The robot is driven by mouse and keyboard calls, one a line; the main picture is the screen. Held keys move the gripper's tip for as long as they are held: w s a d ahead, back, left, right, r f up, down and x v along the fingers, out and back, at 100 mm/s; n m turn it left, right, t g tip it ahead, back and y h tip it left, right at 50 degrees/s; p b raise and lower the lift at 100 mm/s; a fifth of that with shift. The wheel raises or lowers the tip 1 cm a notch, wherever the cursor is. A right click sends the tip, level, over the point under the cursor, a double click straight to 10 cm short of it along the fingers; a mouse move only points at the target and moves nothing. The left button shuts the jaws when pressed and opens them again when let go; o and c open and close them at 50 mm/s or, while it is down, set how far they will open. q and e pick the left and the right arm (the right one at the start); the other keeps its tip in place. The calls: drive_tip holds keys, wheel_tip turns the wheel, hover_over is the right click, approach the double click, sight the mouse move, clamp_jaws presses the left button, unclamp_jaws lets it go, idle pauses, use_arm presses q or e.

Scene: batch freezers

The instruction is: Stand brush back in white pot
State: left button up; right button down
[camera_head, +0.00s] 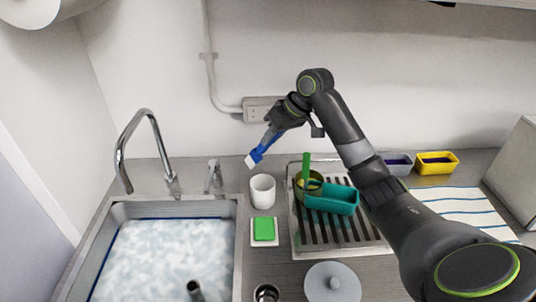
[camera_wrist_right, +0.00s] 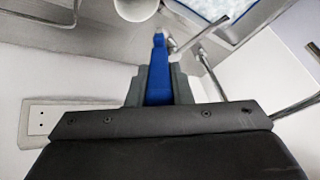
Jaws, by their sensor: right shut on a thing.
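The brush (camera_head: 261,152) has a blue handle and a white head. My right gripper (camera_head: 272,136) is shut on its handle, and the brush is held tilted, head down to the left, above the counter. The right wrist view (camera_wrist_right: 159,75) shows the blue handle between the two fingers. The white pot (camera_head: 263,192) stands upright on the counter right of the sink, below the brush and apart from it. The pot shows partly at the top of the right wrist view (camera_wrist_right: 136,8). My left gripper is not in view.
A sink (camera_head: 240,250) with a tall tap (camera_head: 122,165) lies left. A green sponge (camera_head: 264,229) sits in front of the pot. A drying rack (camera_head: 300,240) with a teal tray (camera_head: 332,200) and a green-handled item (camera_head: 306,165) stands right. A grey lid (camera_head: 332,285) lies in front.

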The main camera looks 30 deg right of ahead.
sight(255, 157)
drive_tip(key=shift+f, duration=0.65)
wheel_tip(255, 157, down, 2)
drive_tip(key=shift+w+a+f+p, duration=0.1)
drive_tip(key=shift+a+f+p, duration=0.1)
drive_tip(key=shift+p, duration=0.35)
drive_tip(key=shift+d+f, duration=0.15)
drive_tip(key=shift+f, duration=0.25)
drive_tip(key=shift+f, duration=0.3)
drive_tip(key=c, duration=1.3)
unclamp_jaws()
